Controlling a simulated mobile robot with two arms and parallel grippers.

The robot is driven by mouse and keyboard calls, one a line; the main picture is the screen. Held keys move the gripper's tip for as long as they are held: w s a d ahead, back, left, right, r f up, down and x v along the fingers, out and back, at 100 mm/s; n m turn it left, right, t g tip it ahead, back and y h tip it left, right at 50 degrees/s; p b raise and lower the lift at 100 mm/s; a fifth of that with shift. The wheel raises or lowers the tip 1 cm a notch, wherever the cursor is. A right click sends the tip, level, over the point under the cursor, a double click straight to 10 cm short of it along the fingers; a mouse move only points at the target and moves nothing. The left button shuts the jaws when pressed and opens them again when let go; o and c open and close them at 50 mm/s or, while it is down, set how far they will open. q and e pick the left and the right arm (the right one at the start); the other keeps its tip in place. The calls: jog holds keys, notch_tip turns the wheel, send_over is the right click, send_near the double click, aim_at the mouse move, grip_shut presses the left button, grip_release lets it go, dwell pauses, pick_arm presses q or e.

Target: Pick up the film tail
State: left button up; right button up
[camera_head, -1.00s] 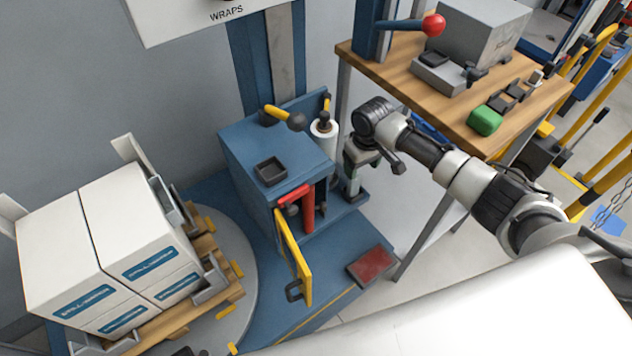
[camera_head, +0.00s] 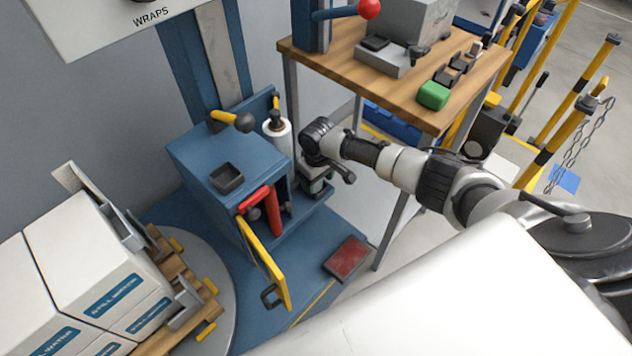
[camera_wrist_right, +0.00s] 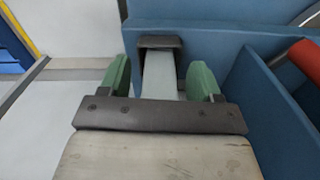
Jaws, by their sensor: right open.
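In the right wrist view, a pale, translucent strip that looks like the film tail (camera_wrist_right: 163,82) hangs from a dark bracket (camera_wrist_right: 160,42) on the blue machine. My right gripper (camera_wrist_right: 160,68) is open, with one green finger on each side of the strip and a gap to both. In the head view the white film roll (camera_head: 278,138) stands upright at the machine's right side. My right gripper (camera_head: 316,188) is low beside it, partly hidden by my own wrist; the tail cannot be made out there. My left gripper is not in view.
The blue wrapping machine (camera_head: 205,165) has an open yellow door (camera_head: 265,262) and a red handle (camera_head: 262,203). A wooden bench (camera_head: 400,90) stands close behind my right arm. Wrapped white boxes (camera_head: 100,265) sit on a pallet at left. A red pad (camera_head: 347,259) lies on the blue base.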

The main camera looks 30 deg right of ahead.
jog(key=shift+c, duration=0.2)
jog(key=c, duration=0.9)
jog(key=shift+c, duration=0.3)
